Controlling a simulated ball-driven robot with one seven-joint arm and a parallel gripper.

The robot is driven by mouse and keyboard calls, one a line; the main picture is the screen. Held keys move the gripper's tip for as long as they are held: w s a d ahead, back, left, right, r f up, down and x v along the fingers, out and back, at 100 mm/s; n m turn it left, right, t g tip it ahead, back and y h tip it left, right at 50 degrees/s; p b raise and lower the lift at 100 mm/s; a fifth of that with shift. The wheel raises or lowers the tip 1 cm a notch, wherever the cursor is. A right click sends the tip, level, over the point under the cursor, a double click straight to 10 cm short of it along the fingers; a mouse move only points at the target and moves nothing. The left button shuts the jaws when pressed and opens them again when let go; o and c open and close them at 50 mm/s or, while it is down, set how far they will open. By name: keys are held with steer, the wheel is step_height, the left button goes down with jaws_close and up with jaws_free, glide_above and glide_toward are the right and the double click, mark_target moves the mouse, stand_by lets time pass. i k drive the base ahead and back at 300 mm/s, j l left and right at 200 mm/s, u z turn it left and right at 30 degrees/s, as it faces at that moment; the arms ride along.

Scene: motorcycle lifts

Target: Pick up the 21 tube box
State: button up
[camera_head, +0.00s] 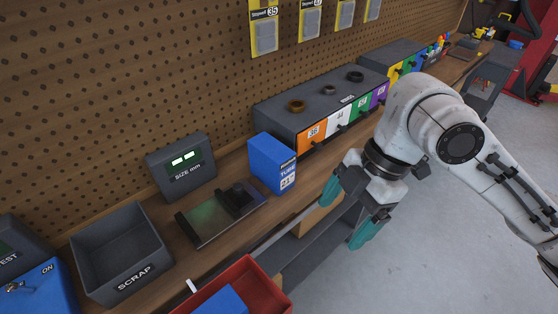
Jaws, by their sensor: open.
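The 21 tube box (272,164) is a blue box with a white label reading "TUBE 21". It stands upright on the wooden bench, between the size display and the drawer cabinet. My gripper (347,219) has teal fingers and is to the right of the box, out past the bench's front edge. Its fingers are spread apart with nothing between them. The gripper and the box are apart.
A grey drawer cabinet (308,113) with coloured fronts stands right of the box. A size display (181,160), a dark gauge plate (215,216) and a scrap bin (120,252) are to the left. A red tray (265,285) holding something blue is in front. Pegboard rises behind.

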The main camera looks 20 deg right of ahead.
mark_target(271, 162)
steer(key=i+l+u, duration=0.2)
steer(key=l+u, duration=0.2)
steer(key=i+l+u, duration=0.1)
steer(key=l+u, duration=0.25)
steer(key=l, duration=0.15)
steer(key=i+l+u, duration=0.1)
steer(key=l+u, duration=0.3)
